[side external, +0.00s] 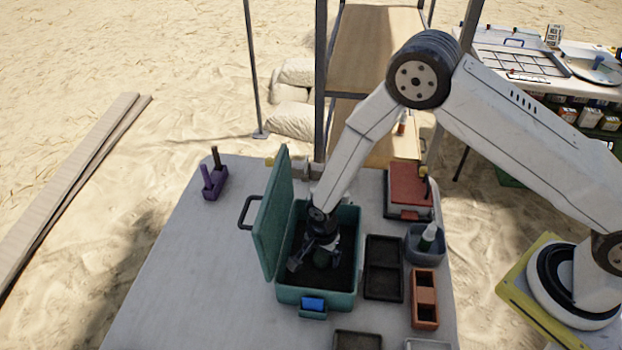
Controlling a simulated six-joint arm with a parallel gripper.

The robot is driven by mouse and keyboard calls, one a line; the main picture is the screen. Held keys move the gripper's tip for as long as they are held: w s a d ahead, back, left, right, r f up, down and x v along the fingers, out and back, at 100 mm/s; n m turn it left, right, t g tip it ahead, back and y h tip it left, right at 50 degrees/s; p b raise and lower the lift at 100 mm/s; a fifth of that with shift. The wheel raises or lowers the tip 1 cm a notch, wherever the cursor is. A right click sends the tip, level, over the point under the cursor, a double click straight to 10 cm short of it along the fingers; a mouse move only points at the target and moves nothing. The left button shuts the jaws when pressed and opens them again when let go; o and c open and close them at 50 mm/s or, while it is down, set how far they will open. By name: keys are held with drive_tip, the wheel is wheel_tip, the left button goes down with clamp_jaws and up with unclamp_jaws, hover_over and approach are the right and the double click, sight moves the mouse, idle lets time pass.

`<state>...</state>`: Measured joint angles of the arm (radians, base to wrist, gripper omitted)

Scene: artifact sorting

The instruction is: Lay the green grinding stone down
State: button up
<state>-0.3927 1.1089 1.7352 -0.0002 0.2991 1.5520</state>
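My gripper (314,254) points down inside an open teal case (347,295) with a dark lining. A dark green thing (323,257), which looks like the green grinding stone, shows at the fingers, low in the case. It is small and partly hidden by the gripper. I cannot tell whether the fingers are closed on it, or whether it touches the lining. The case's lid (271,215) stands up on the left side, and a blue latch (313,304) is on its front.
Right of the case are dark trays (384,268), an orange-brown box (424,299), a grey bin with a bottle (426,245) and a red-topped box (409,187). A purple holder (214,181) stands at the back left. The table's left part (190,270) is clear.

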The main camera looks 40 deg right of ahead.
sight(324, 255)
drive_tip(key=shift+r, duration=0.1)
idle(0.3)
wheel_tip(324, 255, up, 12)
idle(0.9)
idle(0.5)
drive_tip(key=s+d+r+n+t, duration=0.1)
drive_tip(key=s+d+r+n, duration=0.4)
drive_tip(key=d, duration=0.3)
drive_tip(key=s+d+r+n+t, duration=0.1)
drive_tip(key=s+d+r+n, duration=0.5)
drive_tip(key=d+r+n, duration=0.2)
drive_tip(key=shift+t, duration=0.3)
drive_tip(key=shift+d+r, duration=0.1)
